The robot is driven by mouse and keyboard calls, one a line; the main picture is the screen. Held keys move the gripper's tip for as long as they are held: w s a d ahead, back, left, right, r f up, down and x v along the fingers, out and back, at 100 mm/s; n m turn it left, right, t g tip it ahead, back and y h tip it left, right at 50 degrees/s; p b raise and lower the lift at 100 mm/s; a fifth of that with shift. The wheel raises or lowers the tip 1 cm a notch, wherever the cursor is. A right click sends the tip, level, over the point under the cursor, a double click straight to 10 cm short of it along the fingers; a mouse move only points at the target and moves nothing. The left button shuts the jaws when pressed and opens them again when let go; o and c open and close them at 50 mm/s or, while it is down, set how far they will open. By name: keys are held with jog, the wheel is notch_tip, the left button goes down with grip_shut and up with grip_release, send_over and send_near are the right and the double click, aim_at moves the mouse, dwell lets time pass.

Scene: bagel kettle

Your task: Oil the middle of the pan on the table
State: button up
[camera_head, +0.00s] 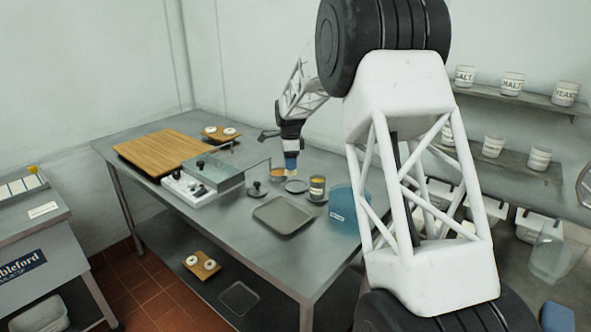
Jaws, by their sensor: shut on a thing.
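The pan (281,215) is a shallow grey rectangular tray lying flat on the metal table, near the table's front edge. It looks empty; whether its surface has oil is too small to tell. My gripper (290,141) is above the table, behind the pan.
A labelled jar (317,188), a round grey dish (296,187) and a blue tub (344,212) stand right of the bowl. A wooden board (160,150) lies farther left. My arm hides the table's right part.

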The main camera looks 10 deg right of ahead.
jog(key=w+a+r, duration=0.1)
jog(key=w+a, duration=0.3)
jog(key=w, duration=0.7)
jog(key=shift+f, duration=0.15)
dwell(0.4)
jog(key=shift+f, duration=2.8)
jog(key=shift+f, duration=0.65)
dwell(1.0)
jog(key=shift+r, duration=0.15)
notch_tip(320, 180, up, 7)
dwell(1.1)
dwell(0.3)
